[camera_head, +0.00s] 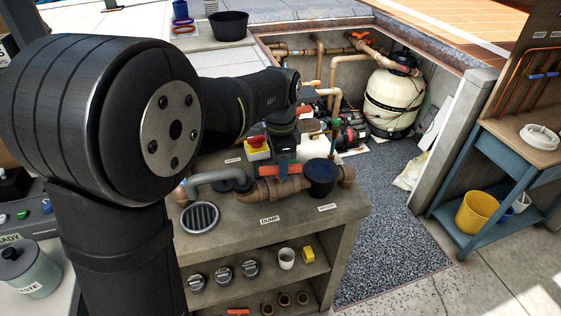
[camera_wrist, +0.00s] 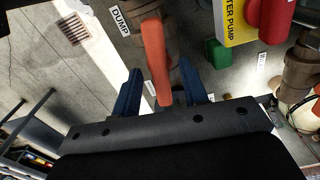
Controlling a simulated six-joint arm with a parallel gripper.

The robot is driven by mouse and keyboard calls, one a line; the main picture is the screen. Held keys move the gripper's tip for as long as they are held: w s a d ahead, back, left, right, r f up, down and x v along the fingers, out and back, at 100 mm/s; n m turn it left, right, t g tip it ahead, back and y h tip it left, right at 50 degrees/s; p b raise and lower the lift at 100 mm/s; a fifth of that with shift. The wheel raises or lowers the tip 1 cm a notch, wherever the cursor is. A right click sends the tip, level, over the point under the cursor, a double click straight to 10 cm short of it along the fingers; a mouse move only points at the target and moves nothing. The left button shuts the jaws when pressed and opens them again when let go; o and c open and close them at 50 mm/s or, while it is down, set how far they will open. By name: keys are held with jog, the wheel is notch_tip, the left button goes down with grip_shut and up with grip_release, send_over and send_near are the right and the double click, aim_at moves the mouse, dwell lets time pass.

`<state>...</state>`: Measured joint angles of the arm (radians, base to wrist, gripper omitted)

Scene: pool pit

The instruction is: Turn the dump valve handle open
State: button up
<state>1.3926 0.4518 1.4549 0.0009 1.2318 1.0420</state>
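The dump valve's orange-red handle (camera_head: 280,172) sits on a brown pipe body (camera_head: 275,190) on the concrete counter, behind the DUMP label (camera_head: 270,220). In the wrist view the handle (camera_wrist: 154,55) runs from the valve body down toward the gripper's palm. My gripper (camera_wrist: 160,72) is open, with one blue finger on each side of the handle. Narrow gaps show between the handle and both fingers. In the head view the black end of my arm is above and just behind the valve; its fingertips cannot be made out there.
A yellow box with a red button (camera_head: 257,147) stands close behind the valve. A black cup (camera_head: 321,177) is right of it, and a grey pipe (camera_head: 212,178) and round drain grate (camera_head: 200,217) are left.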

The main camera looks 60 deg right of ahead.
jog(key=shift+c, duration=0.4)
grip_shut()
jog(key=shift+n, duration=0.5)
jog(key=shift+o, duration=0.4)
grip_release()
jog(key=shift+r, duration=0.1)
notch_tip(320, 180, up, 17)
